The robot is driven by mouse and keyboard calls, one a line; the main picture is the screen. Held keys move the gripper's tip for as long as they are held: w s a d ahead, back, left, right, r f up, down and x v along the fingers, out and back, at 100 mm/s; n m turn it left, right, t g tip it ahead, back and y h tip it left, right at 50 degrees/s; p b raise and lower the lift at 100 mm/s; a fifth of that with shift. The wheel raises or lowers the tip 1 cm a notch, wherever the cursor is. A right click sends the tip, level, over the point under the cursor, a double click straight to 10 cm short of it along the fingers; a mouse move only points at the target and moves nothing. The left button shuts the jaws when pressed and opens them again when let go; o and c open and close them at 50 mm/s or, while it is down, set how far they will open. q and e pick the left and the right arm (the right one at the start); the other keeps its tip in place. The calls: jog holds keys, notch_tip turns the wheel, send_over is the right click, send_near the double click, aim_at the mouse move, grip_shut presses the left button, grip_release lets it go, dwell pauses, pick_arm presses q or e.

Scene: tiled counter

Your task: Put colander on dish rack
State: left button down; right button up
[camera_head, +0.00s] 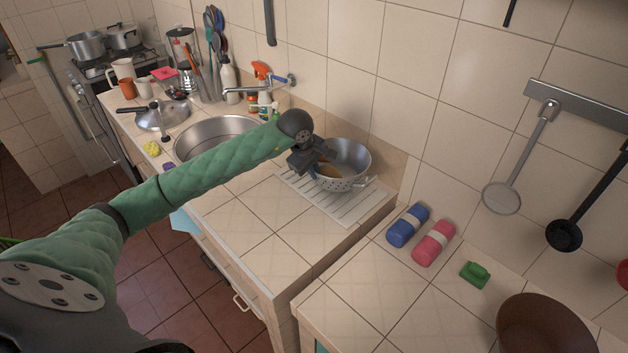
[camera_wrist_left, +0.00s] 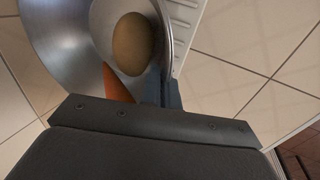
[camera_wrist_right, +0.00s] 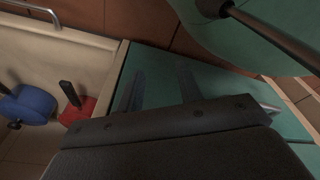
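The metal colander (camera_head: 352,158) is at the back part of the white ribbed dish rack (camera_head: 345,207) on the counter. It looks upright and resting there, though its base is partly hidden. My left gripper (camera_head: 322,156) is at the colander's left rim. In the left wrist view, its fingers (camera_wrist_left: 163,92) are close together on the colander's rim (camera_wrist_left: 165,35). A brown egg-shaped item (camera_wrist_left: 134,44) and an orange pointed item (camera_wrist_left: 116,84) lie inside the colander. My right gripper (camera_wrist_right: 158,90) is open and empty, away from the counter top, and not visible in the head view.
The sink (camera_head: 215,135) is left of the rack. A blue roll (camera_head: 408,226), a pink roll (camera_head: 433,243), a green sponge-like item (camera_head: 475,274) and a brown bowl (camera_head: 545,330) are on the right counter. The tiled wall is close behind the colander. The counter before the rack is clear.

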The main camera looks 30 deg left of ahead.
pick_arm(q)
jog(key=shift+f, duration=1.7)
pick_arm(e)
jog(key=shift+s, duration=0.15)
pick_arm(q)
jog(key=shift+f, duration=0.1)
jog(key=c, duration=1.7)
grip_release()
pick_arm(e)
jog(key=shift+w, duration=0.3)
jog(key=shift+r, duration=0.15)
